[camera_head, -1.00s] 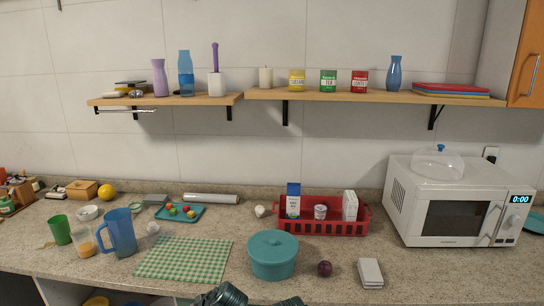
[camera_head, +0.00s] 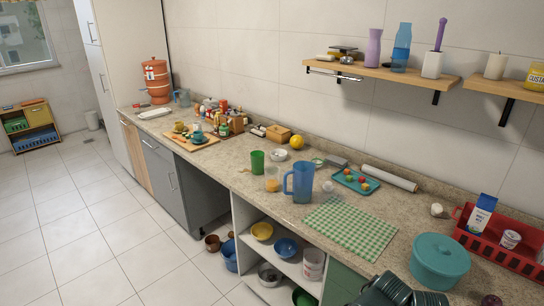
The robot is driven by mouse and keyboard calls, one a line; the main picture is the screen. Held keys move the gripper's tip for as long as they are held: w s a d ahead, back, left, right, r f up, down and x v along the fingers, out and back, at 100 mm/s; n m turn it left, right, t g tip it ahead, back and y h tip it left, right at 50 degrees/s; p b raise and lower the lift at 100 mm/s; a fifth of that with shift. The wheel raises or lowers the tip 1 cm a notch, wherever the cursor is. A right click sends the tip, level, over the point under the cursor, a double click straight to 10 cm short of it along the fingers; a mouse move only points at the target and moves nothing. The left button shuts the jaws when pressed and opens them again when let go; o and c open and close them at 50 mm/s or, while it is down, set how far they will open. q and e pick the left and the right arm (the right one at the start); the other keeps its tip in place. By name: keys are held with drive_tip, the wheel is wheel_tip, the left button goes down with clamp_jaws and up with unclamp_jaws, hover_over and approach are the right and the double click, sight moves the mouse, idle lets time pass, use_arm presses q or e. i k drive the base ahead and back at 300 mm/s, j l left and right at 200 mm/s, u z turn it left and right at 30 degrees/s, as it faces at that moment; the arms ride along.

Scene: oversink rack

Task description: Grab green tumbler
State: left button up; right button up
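The green tumbler (camera_head: 257,161) stands upright on the counter, left of a glass of orange liquid (camera_head: 272,179) and a blue pitcher (camera_head: 300,182). Nothing covers it in the head view. No gripper fingertips can be made out in the head view.
A white bowl (camera_head: 278,155) and a yellow fruit (camera_head: 297,142) sit behind the tumbler. A green checked cloth (camera_head: 348,226) lies to the right. Open shelves with bowls (camera_head: 262,231) are below the counter. The floor at left is clear.

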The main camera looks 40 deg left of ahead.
sight(257, 158)
drive_tip(key=u, duration=1.3)
drive_tip(key=i+j+z, duration=0.3)
drive_tip(key=j, duration=0.2)
drive_tip(key=k, duration=0.05)
